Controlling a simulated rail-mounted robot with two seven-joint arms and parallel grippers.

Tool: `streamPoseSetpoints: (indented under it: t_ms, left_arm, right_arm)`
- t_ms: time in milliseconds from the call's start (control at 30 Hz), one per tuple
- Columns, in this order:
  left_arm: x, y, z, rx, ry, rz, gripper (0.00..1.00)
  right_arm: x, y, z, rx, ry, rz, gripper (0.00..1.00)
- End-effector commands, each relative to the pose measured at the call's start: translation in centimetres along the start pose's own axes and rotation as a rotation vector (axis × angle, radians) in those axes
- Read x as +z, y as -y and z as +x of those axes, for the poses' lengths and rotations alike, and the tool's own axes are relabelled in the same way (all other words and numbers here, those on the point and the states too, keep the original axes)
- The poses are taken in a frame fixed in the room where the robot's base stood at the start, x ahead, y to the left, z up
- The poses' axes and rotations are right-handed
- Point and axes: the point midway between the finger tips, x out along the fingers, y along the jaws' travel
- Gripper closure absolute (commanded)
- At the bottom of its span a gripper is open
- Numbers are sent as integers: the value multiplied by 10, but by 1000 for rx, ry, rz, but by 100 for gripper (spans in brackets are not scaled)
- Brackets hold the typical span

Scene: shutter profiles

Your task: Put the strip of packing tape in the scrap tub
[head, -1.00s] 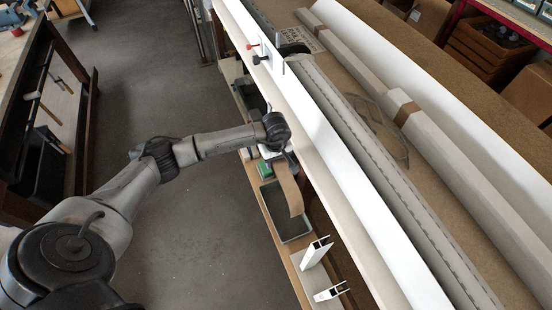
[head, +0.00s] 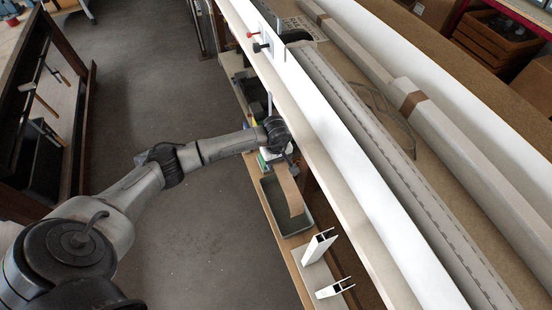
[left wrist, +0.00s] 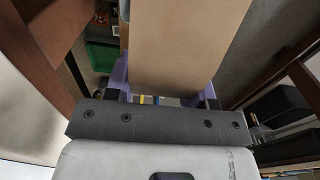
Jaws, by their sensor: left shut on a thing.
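The strip of packing tape (head: 288,190) is a long brown band, slightly curled at its lower end. My left gripper (head: 279,163) is shut on its upper end, and the strip hangs in front of a grey-green open tub (head: 269,208) on the low shelf. I cannot tell whether its lower end is inside the tub or above it. In the left wrist view the strip (left wrist: 185,45) runs away from the purple fingers of the left gripper (left wrist: 163,88). A second dark tub (head: 241,85) stands farther back on the shelf. My right gripper is not in view.
A long white profile (head: 365,165) runs along the bench above. A green object (head: 263,163) lies beside the gripper. The grey floor (head: 190,225) is clear at left.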

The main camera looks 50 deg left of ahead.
Motion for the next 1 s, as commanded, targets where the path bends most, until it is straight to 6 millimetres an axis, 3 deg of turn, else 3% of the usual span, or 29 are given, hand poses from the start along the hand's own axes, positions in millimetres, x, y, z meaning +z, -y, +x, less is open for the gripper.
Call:
streamPoseSetpoints:
  t_ms: [500, 967, 1000]
  left_arm:
    - [0, 0, 50, 0, -1, 0, 72]
    - [1, 0, 56, 0, 0, 0, 72]
    - [1, 0, 56, 0, 0, 0, 50]
  right_arm:
    - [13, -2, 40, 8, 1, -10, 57]
    - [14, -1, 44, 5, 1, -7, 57]
    - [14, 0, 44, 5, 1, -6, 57]
